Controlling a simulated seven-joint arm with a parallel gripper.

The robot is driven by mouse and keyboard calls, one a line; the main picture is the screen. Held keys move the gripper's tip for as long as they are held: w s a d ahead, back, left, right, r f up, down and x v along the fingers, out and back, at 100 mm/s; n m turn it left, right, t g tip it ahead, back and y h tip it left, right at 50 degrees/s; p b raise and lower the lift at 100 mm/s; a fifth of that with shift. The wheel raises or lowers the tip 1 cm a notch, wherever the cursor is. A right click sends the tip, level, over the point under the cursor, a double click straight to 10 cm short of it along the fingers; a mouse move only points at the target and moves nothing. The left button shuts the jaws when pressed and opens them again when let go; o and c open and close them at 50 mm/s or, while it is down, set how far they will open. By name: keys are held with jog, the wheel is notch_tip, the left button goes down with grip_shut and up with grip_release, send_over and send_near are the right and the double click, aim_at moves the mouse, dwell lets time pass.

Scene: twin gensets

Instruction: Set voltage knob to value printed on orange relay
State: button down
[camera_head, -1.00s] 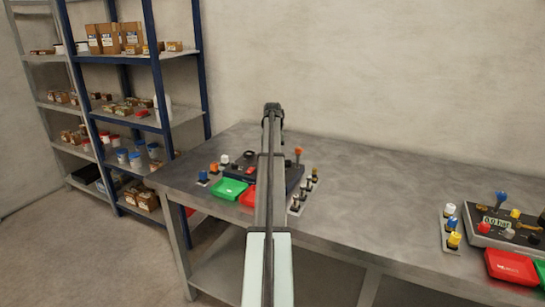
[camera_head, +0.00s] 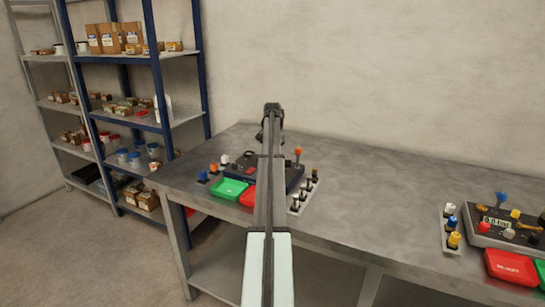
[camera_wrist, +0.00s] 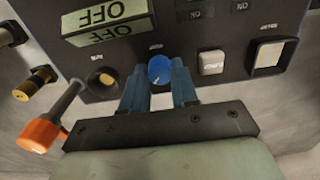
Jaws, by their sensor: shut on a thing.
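In the wrist view, my gripper (camera_wrist: 159,78) has its two blue-grey fingers on either side of a round blue knob (camera_wrist: 159,67) with a white pointer mark. It is shut on this knob, on the dark control panel (camera_wrist: 225,65); its label is too small to read. The panel display (camera_wrist: 107,17) reads OFF, upside down in this view. In the head view, my arm hides the knob and part of this left panel (camera_head: 293,174). A small orange-topped part (camera_head: 213,168) stands left of the panel; I cannot tell any print on it.
An orange-tipped lever (camera_wrist: 42,134) sticks up close left of my fingers. A white button (camera_wrist: 211,63) and a framed switch (camera_wrist: 270,54) sit right of the knob. Green (camera_head: 230,189) and red (camera_head: 248,196) trays lie before the panel. A second panel (camera_head: 512,230) stands at right.

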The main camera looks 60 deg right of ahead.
dwell(0.3)
jog(key=c, duration=0.9)
grip_release()
jog(key=shift+o, duration=0.2)
jog(key=shift+r, duration=0.15)
notch_tip(320, 180, up, 14)
jog(key=shift+f, duration=0.25)
